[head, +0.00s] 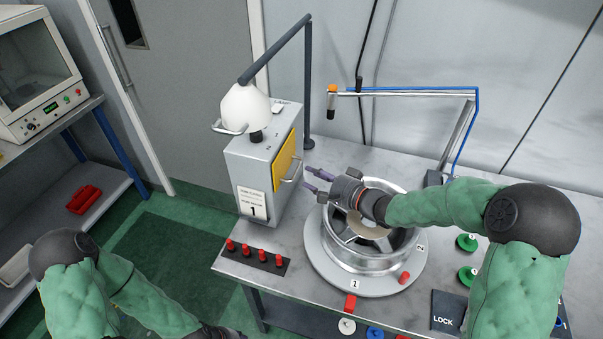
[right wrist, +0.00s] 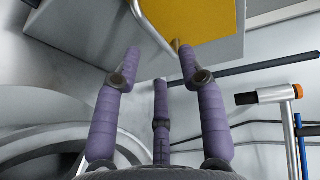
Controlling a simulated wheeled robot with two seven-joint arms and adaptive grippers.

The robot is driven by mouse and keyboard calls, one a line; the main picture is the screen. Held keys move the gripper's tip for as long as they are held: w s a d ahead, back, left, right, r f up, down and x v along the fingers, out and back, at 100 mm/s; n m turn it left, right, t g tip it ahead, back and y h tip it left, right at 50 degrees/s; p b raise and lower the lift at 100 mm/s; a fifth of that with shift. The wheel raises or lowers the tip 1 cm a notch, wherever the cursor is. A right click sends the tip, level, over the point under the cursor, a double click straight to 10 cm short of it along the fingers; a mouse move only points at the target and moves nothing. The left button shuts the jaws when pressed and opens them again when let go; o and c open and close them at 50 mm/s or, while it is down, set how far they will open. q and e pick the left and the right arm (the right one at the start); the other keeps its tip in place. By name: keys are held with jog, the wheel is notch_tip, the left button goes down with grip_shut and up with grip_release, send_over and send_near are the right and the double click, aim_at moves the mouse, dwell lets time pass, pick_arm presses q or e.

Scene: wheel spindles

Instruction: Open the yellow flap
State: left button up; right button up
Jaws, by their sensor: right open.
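The yellow flap (head: 286,158) is on the right side face of a grey box (head: 247,173) labelled 1, and it looks closed. A metal bar handle (head: 292,172) stands out from the flap. My right gripper (head: 308,180) is open and empty, just right of the handle, with its purple fingers pointing at it. In the right wrist view the yellow flap (right wrist: 198,18) is at the top, and the handle (right wrist: 148,30) runs between the spread fingers. I cannot tell whether a finger touches it. My left gripper (head: 222,334) is low at the bottom edge, mostly cut off.
A metal wheel (head: 365,256) on a round grey base stands under my right forearm. Several red pegs (head: 262,256) stand in front of the box. A jointed arm with an orange tip (head: 332,88) stands behind the wheel. Green discs (head: 467,242) lie at the right.

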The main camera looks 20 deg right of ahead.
jog(key=shift+b+x, duration=0.55)
jog(key=shift+x, duration=2.15)
jog(key=shift+c, duration=0.3)
grip_shut()
